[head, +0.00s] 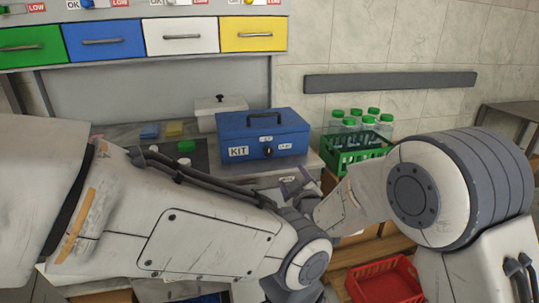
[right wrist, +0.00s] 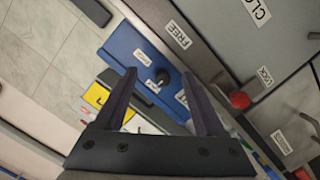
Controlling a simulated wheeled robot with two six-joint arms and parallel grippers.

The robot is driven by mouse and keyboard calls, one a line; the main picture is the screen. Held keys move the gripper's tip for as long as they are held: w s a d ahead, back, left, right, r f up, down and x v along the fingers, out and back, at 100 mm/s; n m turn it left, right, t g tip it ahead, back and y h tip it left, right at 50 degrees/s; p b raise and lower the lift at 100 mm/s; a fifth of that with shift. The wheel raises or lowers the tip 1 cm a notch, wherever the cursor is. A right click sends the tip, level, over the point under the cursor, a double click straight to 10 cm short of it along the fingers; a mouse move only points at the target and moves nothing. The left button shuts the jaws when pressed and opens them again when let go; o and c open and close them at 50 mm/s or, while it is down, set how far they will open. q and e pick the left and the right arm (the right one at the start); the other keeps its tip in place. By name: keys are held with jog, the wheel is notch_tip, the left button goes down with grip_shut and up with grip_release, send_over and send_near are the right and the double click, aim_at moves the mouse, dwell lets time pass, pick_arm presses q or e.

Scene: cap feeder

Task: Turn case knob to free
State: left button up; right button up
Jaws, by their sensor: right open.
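The blue case (head: 240,136) marked KIT stands on the counter, with a handle on its lid. Its dark round knob (head: 267,152) is on the front face, with small white labels near it that are too small to read. In the right wrist view the case (right wrist: 128,45) lies ahead of the fingers, and its knob (right wrist: 162,77) shows between the fingertips. My right gripper (head: 297,187) is open and empty, below and in front of the case; its two fingers (right wrist: 159,76) also show in the right wrist view. My left arm crosses the front, but its gripper is not visible.
A green crate (head: 348,160) of green-capped bottles stands right of the case. A white lidded box (head: 215,108) is behind it. Coloured drawers (head: 180,36) hang above. A red basket (head: 385,280) is low at the right. In the right wrist view, a FREE label (right wrist: 178,34) is on a grey panel.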

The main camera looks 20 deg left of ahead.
jog(key=n+t+y, duration=0.1)
send_near(269, 153)
jog(key=x, duration=0.9)
jog(key=shift+w, duration=0.1)
grip_shut()
jog(key=shift+y, duration=0.3)
